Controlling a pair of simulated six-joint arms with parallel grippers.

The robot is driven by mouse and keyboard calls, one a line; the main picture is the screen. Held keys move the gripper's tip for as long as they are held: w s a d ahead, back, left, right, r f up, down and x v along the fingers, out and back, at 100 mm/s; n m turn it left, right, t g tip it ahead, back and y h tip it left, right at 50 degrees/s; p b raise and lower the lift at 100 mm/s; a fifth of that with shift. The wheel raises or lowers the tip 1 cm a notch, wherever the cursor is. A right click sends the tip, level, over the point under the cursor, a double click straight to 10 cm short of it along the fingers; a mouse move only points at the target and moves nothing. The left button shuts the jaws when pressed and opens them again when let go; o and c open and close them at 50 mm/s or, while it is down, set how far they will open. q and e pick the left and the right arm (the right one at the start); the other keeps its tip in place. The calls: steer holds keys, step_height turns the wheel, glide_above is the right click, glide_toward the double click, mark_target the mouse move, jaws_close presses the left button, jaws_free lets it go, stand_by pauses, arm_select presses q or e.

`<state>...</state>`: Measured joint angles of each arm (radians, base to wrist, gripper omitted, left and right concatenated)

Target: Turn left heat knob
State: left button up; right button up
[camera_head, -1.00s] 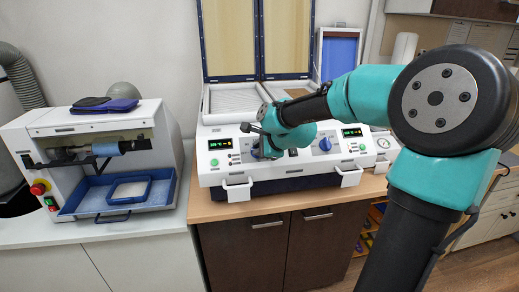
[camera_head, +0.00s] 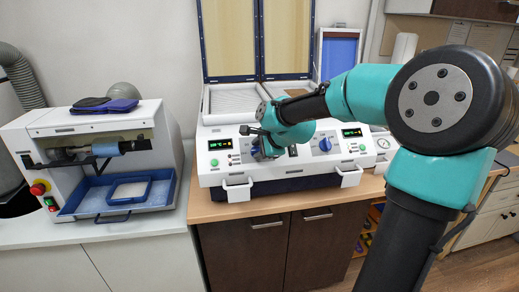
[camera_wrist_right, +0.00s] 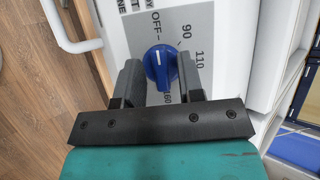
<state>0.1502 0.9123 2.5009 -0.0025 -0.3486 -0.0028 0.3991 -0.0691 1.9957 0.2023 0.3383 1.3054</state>
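The left heat knob is blue with a white pointer line. In the right wrist view the knob (camera_wrist_right: 159,66) sits between the two fingers of my right gripper (camera_wrist_right: 160,75), filling the gap between them. Its pointer faces the OFF mark on the dial, with 90 and 110 to the right. In the head view my right gripper (camera_head: 257,143) is at the left part of the machine's front panel (camera_head: 213,170) and mostly hides this knob. My left gripper is not in view.
A second blue knob (camera_head: 325,144) is further right on the panel, near the right display (camera_head: 352,132). The left display (camera_head: 220,143) is lit. White handles (camera_head: 238,190) stick out below. A blue-trayed machine (camera_head: 95,150) stands on the left counter.

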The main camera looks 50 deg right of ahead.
steer(key=shift+o, duration=0.4)
steer(key=shift+s+r, duration=0.15)
steer(key=v, duration=1.7)
steer(key=shift+d, duration=0.1)
